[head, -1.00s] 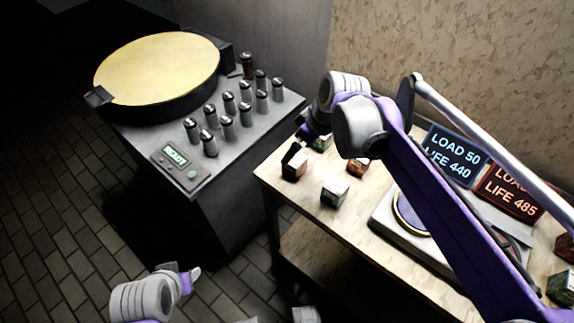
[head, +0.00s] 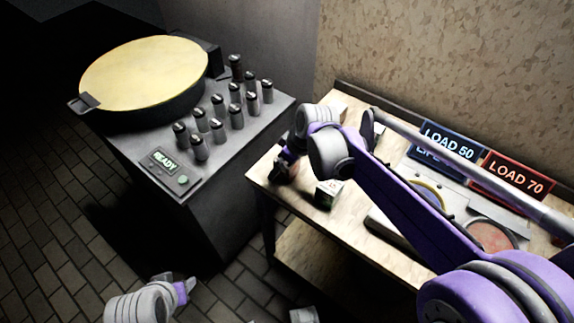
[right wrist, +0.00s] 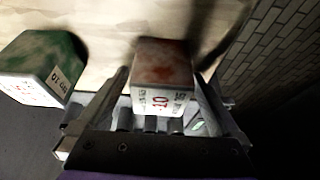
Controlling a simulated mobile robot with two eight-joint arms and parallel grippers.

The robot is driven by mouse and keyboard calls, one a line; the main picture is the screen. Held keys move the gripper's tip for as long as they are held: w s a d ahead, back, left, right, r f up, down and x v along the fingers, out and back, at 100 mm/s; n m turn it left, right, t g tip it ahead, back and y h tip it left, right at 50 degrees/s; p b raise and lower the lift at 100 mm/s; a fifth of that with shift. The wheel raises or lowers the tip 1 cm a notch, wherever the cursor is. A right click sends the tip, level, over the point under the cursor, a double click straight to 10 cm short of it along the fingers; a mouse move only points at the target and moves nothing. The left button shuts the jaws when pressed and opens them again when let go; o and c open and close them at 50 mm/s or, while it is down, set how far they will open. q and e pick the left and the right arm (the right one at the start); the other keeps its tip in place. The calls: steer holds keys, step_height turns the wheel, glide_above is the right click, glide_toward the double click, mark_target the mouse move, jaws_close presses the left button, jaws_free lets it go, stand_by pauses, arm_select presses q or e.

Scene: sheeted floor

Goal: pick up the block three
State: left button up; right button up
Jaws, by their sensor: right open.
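My right gripper (head: 284,172) is over the left end of the wooden table, pointing down. In the right wrist view its open fingers (right wrist: 160,105) stand on either side of a block with a worn red top (right wrist: 160,62). No block is clearly marked three. My left gripper (head: 184,286) is low at the bottom left, away from the table.
A dark cabinet (head: 235,160) with a round yellow-topped pan (head: 145,72), several upright cylinders and a READY display stands left of the table. Two round pads sit on a plate at the table's right, before LOAD signs (head: 450,140). My right arm hides part of the tabletop.

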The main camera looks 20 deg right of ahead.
jaws_close()
stand_by(0.3)
